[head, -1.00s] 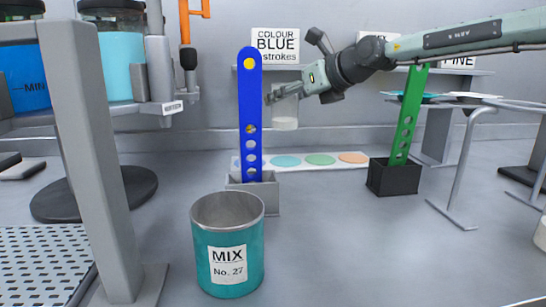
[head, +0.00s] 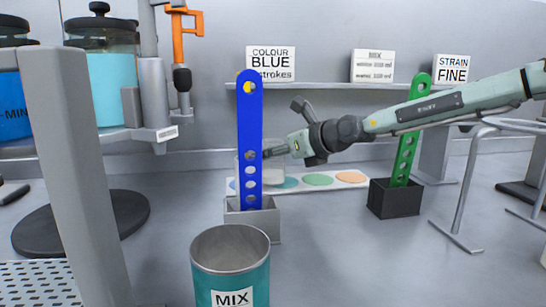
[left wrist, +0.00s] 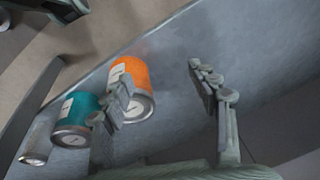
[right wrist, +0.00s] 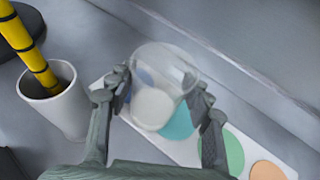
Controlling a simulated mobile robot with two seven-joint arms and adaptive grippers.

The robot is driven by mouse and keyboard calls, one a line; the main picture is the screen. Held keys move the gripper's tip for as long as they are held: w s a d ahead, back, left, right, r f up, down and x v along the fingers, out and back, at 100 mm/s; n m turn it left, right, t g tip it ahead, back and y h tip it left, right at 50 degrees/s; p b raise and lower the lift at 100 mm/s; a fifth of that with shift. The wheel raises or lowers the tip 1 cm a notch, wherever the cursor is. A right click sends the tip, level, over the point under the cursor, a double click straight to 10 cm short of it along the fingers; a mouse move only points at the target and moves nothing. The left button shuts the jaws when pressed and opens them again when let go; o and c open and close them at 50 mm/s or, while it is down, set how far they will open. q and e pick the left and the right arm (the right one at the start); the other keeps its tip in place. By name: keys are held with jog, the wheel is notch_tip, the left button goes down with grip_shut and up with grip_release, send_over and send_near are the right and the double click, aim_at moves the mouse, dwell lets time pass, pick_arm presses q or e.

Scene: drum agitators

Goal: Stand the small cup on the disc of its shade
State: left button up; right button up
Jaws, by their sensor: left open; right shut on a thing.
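The small cup (right wrist: 178,62) is clear, with a pale whitish bottom or content. My right gripper (right wrist: 158,100) is shut on it, one finger on each side. In the head view the cup (head: 275,160) is partly hidden behind the blue perforated paddle. It is over the left part of a white strip (right wrist: 185,150) with coloured discs: a blue disc partly hidden by the cup, a teal disc (right wrist: 178,126), a green disc (right wrist: 233,153) and an orange disc (right wrist: 267,171). I cannot tell whether it touches the strip. My left gripper (left wrist: 165,95) is open and empty, seen only in its wrist view.
The blue paddle (head: 249,125) stands in a grey box in front of the strip. A green paddle (head: 410,135) stands in a black box (head: 394,199) to the right. A teal MIX can (head: 231,283) stands in front. The left wrist view shows an orange can (left wrist: 133,75).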

pick_arm(q)
jog(key=shift+f, duration=0.2)
pick_arm(e)
jog(key=shift+f, duration=0.55)
jog(key=shift+f, duration=0.1)
pick_arm(q)
jog(key=shift+r, duration=0.1)
pick_arm(e)
jog(key=o, duration=1.1)
jog(key=shift+o, duration=0.3)
jog(key=shift+r, duration=0.2)
jog(key=shift+s+d+r, duration=0.1)
jog(key=shift+s+d, duration=0.2)
jog(key=shift+d, duration=0.05)
pick_arm(q)
notch_tip(320, 180, up, 4)
jog(key=shift+w+a+r+b, duration=0.1)
jog(key=shift+w+b, duration=0.05)
jog(key=shift+b, duration=0.8)
pick_arm(e)
jog(key=v, duration=1.1)
